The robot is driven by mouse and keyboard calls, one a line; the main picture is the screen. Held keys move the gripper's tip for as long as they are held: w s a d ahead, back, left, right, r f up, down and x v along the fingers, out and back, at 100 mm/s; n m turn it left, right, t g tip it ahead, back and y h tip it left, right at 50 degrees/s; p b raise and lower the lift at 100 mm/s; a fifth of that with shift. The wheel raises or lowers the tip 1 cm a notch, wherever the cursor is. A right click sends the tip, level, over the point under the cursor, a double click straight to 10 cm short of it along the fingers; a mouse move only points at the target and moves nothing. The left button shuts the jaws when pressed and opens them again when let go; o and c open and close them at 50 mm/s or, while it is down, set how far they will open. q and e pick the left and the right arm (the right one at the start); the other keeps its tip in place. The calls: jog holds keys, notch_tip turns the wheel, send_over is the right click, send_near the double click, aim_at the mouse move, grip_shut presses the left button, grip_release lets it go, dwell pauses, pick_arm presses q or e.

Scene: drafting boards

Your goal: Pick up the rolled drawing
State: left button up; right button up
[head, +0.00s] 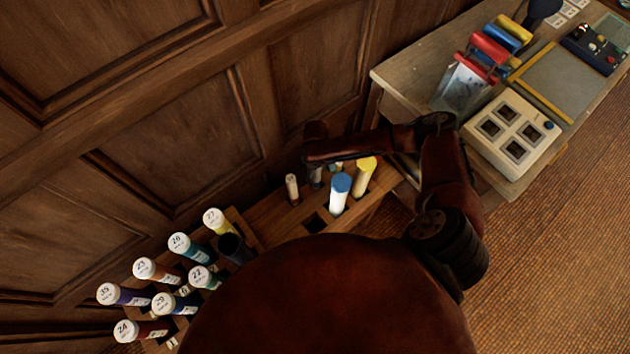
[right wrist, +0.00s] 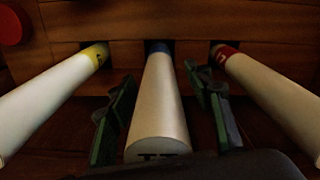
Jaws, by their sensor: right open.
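In the right wrist view, a white roll with a blue band (right wrist: 158,105) sticks out of a wooden slot, its near end bearing dark marks. My right gripper (right wrist: 160,88) is open, with one finger on each side of this roll. A white roll with a yellow band (right wrist: 55,90) is to the left and one with a red band (right wrist: 270,95) to the right. In the head view, my right gripper (head: 316,178) is low by the wooden rack and partly hidden by its own arm. A blue-topped roll (head: 340,193) and a yellow-topped roll (head: 363,178) stand just to its right.
Several numbered, white-capped tubes (head: 187,246) stand in the left part of the wooden rack (head: 272,215), against the panelled wall. A pale cylinder (head: 292,188) stands left of the gripper. A desk (head: 405,70) holds coloured rolls and a white box (head: 512,138).

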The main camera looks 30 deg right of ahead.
jog(key=shift+f, duration=0.4)
jog(key=shift+r, duration=0.1)
jog(key=shift+c, duration=0.6)
grip_shut()
